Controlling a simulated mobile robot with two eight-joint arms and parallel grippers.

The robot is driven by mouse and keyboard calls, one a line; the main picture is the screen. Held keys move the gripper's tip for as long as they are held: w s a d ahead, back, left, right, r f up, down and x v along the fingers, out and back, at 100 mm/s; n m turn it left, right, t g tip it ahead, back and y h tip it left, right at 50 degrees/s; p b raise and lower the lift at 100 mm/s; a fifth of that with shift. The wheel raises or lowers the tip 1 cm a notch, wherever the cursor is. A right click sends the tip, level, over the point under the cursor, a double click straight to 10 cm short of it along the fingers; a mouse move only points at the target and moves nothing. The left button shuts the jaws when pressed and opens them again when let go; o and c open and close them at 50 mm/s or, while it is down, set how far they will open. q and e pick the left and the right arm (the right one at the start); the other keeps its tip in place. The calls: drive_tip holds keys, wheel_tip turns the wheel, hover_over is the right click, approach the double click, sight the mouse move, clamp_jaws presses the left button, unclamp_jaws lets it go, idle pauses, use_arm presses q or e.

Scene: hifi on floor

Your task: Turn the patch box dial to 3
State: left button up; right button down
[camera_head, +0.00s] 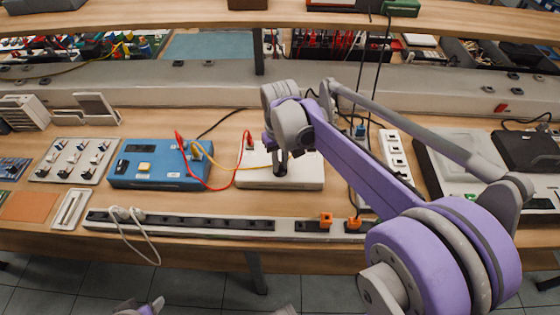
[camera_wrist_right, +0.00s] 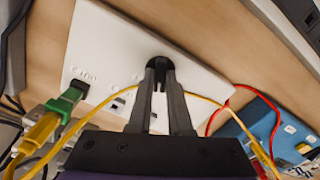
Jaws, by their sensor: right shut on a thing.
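The patch box is a low white box (camera_head: 310,172) on the bench, near the middle of the head view. In the right wrist view the white box (camera_wrist_right: 105,45) fills the upper middle, with small printed marks and sockets on its face. My right gripper (camera_head: 281,168) reaches down onto the box. In the wrist view its two dark fingers (camera_wrist_right: 160,70) are closed on the black dial (camera_wrist_right: 158,62). The fingers hide most of the dial, and I cannot read its setting.
A blue box (camera_head: 160,165) stands left of the patch box, linked to it by red (camera_head: 222,187) and yellow leads. A power strip (camera_head: 190,222) runs along the front edge. A white socket strip (camera_head: 395,160) lies to the right. A green plug (camera_wrist_right: 68,103) sits in the white box.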

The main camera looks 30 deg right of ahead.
sight(280, 166)
drive_tip(key=m, duration=0.6)
drive_tip(key=shift+p, duration=0.35)
drive_tip(key=m, duration=0.6)
drive_tip(key=shift+m, duration=0.4)
drive_tip(key=c, duration=0.8)
unclamp_jaws()
drive_tip(key=shift+c, duration=0.2)
wheel_tip(280, 166, up, 11)
drive_tip(key=p, duration=0.1)
